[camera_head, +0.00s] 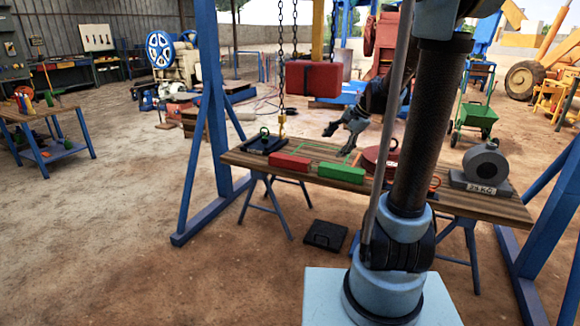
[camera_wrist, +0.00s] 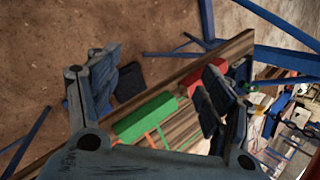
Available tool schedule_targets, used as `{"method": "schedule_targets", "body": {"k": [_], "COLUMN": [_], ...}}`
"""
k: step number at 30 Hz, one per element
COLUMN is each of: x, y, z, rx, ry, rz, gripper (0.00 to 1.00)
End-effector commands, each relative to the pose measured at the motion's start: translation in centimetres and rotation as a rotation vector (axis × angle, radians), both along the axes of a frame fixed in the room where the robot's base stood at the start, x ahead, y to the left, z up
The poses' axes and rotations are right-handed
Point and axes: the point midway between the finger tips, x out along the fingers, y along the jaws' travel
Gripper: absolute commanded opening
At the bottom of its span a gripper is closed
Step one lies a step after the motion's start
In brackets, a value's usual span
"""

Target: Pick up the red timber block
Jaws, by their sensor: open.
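The red timber block (camera_head: 290,162) lies on the wooden trestle table, left of the green block (camera_head: 341,174). In the wrist view the red block (camera_wrist: 207,73) lies beyond the green block (camera_wrist: 146,117), partly covered by my right-hand finger. My gripper (camera_head: 339,142) is above the table, to the right of the red block and behind the green block in the head view. In the wrist view its fingers (camera_wrist: 160,88) are spread wide with nothing between them touching either pad. The gripper is open and empty.
On the wooden table (camera_head: 243,158) stand a dark weight (camera_head: 264,144) at left, a red round weight (camera_head: 380,159) and a grey weight (camera_head: 486,165) at right. A hook on chains (camera_head: 282,125) hangs near the left end. Blue frame legs (camera_head: 207,120) flank the table.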

Motion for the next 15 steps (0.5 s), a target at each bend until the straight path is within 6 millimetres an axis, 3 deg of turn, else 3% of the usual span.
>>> {"method": "schedule_targets", "body": {"k": [3, 15], "x": [3.7, 14.6], "y": [0.6, 2.1], "z": [-0.4, -3.5], "rx": [0.071, 0.317], "ry": [0.035, 0.181], "rz": [-0.069, -0.289], "gripper": [0.73, 0.73]}}
